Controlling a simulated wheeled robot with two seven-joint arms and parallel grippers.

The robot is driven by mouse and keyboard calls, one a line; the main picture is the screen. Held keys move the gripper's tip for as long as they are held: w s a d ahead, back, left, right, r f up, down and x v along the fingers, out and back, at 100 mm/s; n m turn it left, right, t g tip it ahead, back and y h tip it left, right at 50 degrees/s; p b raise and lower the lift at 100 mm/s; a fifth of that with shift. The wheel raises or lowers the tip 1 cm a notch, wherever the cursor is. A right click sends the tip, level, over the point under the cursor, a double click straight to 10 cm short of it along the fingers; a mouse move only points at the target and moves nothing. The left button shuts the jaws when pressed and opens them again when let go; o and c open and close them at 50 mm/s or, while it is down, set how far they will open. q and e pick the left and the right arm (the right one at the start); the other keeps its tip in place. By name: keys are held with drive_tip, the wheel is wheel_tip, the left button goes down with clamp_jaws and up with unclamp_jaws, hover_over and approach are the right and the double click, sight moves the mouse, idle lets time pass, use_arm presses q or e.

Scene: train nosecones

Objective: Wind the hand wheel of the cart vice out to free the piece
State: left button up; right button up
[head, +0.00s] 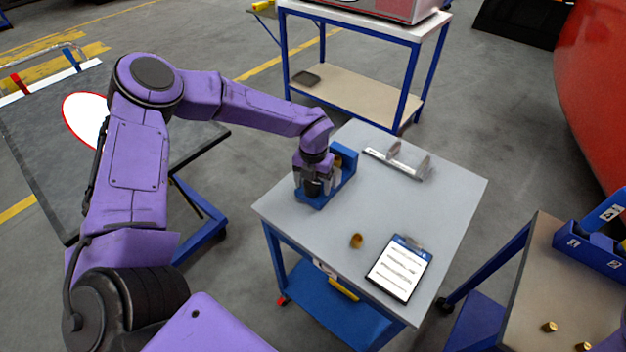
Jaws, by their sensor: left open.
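The blue cart vice (347,163) stands at the back left of the grey-topped cart (447,193). My left gripper (314,190) points down at the vice's near left end, and it is open. My gripper and wrist cover most of that end, so the hand wheel and any piece between the jaws cannot be made out. I cannot tell whether the fingers touch the wheel. My right gripper is not in view.
A clipboard (399,267) and a small brass part (356,241) lie on the cart top. A grey metal bracket (398,162) is at its back edge. Another blue-framed cart (345,95) stands behind.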

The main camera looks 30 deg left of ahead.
use_arm(q)
drive_tip(key=shift+s, duration=0.2)
drive_tip(key=shift+f, duration=0.1)
drive_tip(key=c, duration=1)
drive_tip(key=n+b, duration=0.4)
drive_tip(key=shift+w+f, duration=0.1)
drive_tip(key=shift+f, duration=0.1)
drive_tip(key=shift+c, duration=0.2)
drive_tip(key=n+b, duration=0.3)
drive_tip(key=shift+r+n, duration=0.1)
drive_tip(key=shift+n, duration=0.2)
drive_tip(key=shift+o, duration=0.2)
drive_tip(key=shift+r+n+b, duration=0.1)
drive_tip(key=shift+n+b, duration=0.75)
drive_tip(key=shift+n, duration=0.05)
drive_tip(key=shift+r, duration=0.2)
drive_tip(key=shift+w+r, duration=0.1)
